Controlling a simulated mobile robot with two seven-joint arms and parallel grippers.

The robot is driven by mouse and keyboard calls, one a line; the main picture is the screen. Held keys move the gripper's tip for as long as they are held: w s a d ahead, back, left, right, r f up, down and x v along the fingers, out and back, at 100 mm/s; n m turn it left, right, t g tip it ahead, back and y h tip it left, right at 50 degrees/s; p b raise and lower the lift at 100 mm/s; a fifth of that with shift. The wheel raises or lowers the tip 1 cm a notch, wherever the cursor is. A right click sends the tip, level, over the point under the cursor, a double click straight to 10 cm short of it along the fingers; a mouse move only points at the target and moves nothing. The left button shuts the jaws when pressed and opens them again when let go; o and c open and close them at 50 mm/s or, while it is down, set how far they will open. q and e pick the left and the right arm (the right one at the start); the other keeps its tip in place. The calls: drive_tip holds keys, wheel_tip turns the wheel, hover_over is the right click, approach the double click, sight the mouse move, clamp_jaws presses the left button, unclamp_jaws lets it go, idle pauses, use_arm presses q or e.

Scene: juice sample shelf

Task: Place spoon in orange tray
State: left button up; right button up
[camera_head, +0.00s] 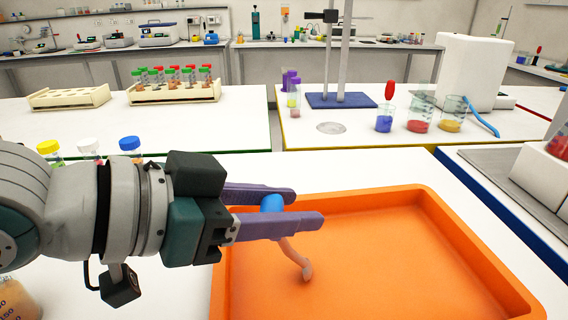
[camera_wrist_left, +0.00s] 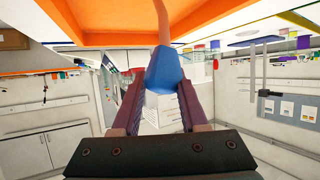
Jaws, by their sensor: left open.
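The spoon (camera_head: 288,252) has a blue end and a thin pinkish shaft with a small rounded tip. It leans steeply over the left part of the orange tray (camera_head: 400,196), its tip low against the tray floor; I cannot tell whether it touches. My left gripper (camera_head: 308,205) is above the tray's left side, its purple fingers open on either side of the spoon's blue end. In the left wrist view the blue end (camera_wrist_left: 165,72) sits between the fingers, with the orange tray (camera_wrist_left: 90,38) beyond. My right gripper is not in view.
Bottles with yellow, white and blue caps (camera_head: 130,145) stand left, behind my arm. Beakers (camera_head: 420,112) and a blue-based stand (camera_head: 340,100) are on the table behind, with test tube racks (camera_head: 175,92) at back left. The tray's right side is empty.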

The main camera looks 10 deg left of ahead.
use_arm(q)
drive_tip(key=v, duration=1)
drive_tip(key=s+a+f+n+g+y, duration=0.1)
drive_tip(key=s+f+n+g+y, duration=0.1)
drive_tip(key=s+f+y, duration=0.1)
drive_tip(key=s+a+f+n+g+y, duration=0.2)
drive_tip(key=s+f+y, duration=0.1)
drive_tip(key=s+f, duration=0.1)
drive_tip(key=s+a+f+n+g+y+p, duration=0.1)
drive_tip(key=s+a+f+n+g+y, duration=0.1)
drive_tip(key=s+f, duration=0.2)
drive_tip(key=shift+s+a+f+n+y, duration=0.1)
drive_tip(key=shift+s+n+y, duration=0.1)
drive_tip(key=shift+s, duration=0.3)
drive_tip(key=shift+s+a+f+n+y, duration=0.1)
drive_tip(key=shift+s+a+y, duration=0.1)
drive_tip(key=shift+s, duration=0.25)
wheel_tip(320, 180, up, 45)
drive_tip(key=p, duration=4.4)
drive_tip(key=shift+f+p, duration=0.15)
drive_tip(key=shift+p, duration=0.15)
drive_tip(key=shift+w+d, duration=0.1)
